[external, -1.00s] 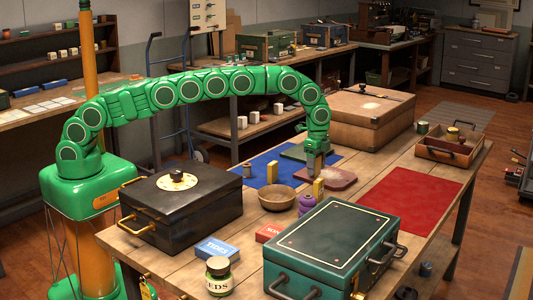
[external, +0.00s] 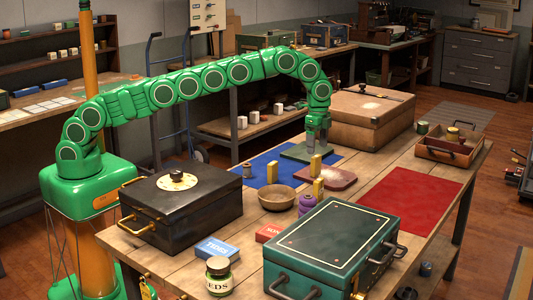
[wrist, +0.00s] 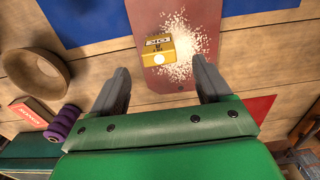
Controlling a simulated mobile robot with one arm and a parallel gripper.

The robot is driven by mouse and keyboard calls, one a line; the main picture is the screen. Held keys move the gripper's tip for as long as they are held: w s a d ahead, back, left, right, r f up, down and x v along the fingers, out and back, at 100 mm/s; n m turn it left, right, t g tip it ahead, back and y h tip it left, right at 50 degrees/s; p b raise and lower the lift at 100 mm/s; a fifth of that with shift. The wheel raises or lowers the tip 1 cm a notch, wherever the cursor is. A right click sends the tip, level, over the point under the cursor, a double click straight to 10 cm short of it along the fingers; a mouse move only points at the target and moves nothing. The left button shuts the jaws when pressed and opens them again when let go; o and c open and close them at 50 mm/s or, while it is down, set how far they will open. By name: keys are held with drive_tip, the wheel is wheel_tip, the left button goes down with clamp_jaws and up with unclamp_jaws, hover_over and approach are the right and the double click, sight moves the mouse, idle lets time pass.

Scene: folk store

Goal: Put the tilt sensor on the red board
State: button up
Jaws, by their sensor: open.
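A yellow block with a white round spot, which I take for the tilt sensor (wrist: 157,46), stands on the dull red board (wrist: 187,75) beside a patch of white powder. The lettering on the block is too small to read.
A wooden bowl (external: 277,202), purple spool (external: 307,204) and teal case (external: 335,243) are nearby. A green board (external: 300,153) lies on the blue mat (external: 268,178). The red mat (external: 410,200) is bare.

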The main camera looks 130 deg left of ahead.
sight(316, 156)
drive_tip(key=shift+r, duration=1.95)
